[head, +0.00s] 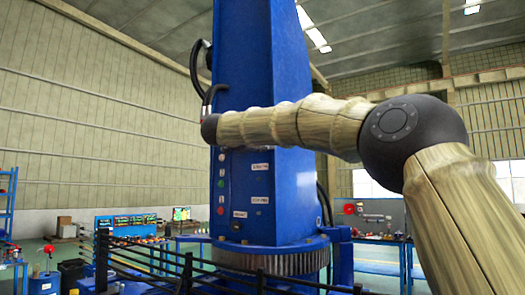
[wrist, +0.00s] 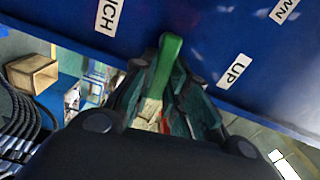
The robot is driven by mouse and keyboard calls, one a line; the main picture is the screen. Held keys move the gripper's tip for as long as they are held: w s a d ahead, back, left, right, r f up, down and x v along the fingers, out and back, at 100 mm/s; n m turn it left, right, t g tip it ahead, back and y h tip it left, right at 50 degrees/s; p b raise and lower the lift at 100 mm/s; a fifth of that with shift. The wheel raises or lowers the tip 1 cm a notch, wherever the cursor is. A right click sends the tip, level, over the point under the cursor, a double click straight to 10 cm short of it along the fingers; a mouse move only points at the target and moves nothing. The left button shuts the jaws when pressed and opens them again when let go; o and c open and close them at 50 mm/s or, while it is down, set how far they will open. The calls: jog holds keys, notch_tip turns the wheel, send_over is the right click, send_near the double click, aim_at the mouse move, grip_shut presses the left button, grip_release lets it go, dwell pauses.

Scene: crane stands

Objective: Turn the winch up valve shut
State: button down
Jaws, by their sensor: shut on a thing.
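A green handle (wrist: 170,50) stands out from the blue crane panel (wrist: 215,30) in the wrist view. A label reading "UP" (wrist: 234,71) is to its right, and a partly cut-off label ending in "ICH" (wrist: 107,16) is to its left. My gripper (wrist: 167,73) is shut on the green handle, with a finger on each side of it. The handle's base and lower part are partly hidden by the fingers. In the head view the blue crane column (head: 285,165) stands upright, my arm crosses in front of it, and the gripper and handle cannot be made out.
A label ending in "WN" (wrist: 284,9) is at the upper right of the wrist view. A brown box (wrist: 33,73) and black cables (wrist: 18,115) are at left. In the head view, a toothed ring (head: 270,262) circles the column's base and black rails (head: 190,272) stand in front.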

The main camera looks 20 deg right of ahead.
jog(key=shift+f+m+b, duration=0.25)
jog(key=shift+m+b, duration=0.25)
jog(key=shift+m, duration=0.1)
jog(key=c, duration=1.4)
grip_release()
jog(key=shift+w+d, duration=0.1)
jog(key=shift+d, duration=0.05)
jog(key=v, duration=1.2)
